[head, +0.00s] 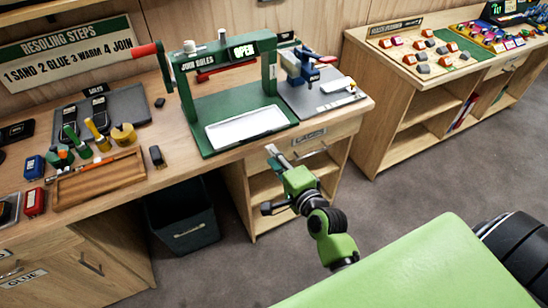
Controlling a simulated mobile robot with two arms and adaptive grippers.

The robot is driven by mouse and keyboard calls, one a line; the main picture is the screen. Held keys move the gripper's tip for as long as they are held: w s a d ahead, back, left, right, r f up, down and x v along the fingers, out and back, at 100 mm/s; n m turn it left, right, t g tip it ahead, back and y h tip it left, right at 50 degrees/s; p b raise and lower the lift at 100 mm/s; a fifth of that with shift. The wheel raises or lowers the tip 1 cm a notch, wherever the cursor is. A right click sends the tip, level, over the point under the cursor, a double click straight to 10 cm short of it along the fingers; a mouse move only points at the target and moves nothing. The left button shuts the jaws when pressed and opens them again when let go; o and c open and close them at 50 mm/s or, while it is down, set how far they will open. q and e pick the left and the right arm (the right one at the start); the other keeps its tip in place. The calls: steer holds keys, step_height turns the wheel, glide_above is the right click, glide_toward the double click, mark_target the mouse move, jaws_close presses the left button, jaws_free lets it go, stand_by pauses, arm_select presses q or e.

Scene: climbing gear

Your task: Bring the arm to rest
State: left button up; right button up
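My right gripper (268,180) hangs in front of the workbench, over the floor by the drawer and open shelves. Its two grey fingers are spread apart, and nothing shows between them. My green arm links run from it down to the lower middle. My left gripper is not in view.
The wooden workbench (222,165) holds a green press (190,92) with a red-handled lever, a white tray (246,127), a wooden tray (98,180) and small tools. A dark bin (185,215) stands under it. A second bench (395,75) holds coloured pieces. Grey floor lies clear between.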

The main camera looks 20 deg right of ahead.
stand_by(0.3)
steer(key=s+a+f+n+g+b, duration=0.1)
steer(key=s+a+f+n+g, duration=0.2)
steer(key=f, duration=0.8)
steer(key=s+f+n+g, duration=0.25)
steer(key=s+f, duration=0.35)
steer(key=f, duration=0.6)
steer(key=s+a+f+n+g+b, duration=0.15)
steer(key=s+f+n, duration=0.25)
steer(key=f, duration=0.7)
steer(key=s+d+f+n+g, duration=0.1)
steer(key=s+f+n+g, duration=0.1)
steer(key=s+f, duration=0.4)
steer(key=s+d+f+n+g, duration=0.2)
steer(key=s+f+n, duration=0.3)
steer(key=s, duration=1)
steer(key=s+d+f+n+g, duration=0.2)
steer(key=s+f+n+g, duration=0.1)
steer(key=s+f, duration=0.5)
steer(key=s, duration=0.3)
steer(key=shift+s+f+n+g+h+b, duration=0.3)
steer(key=shift+s+f+n, duration=0.05)
steer(key=shift+f, duration=0.05)
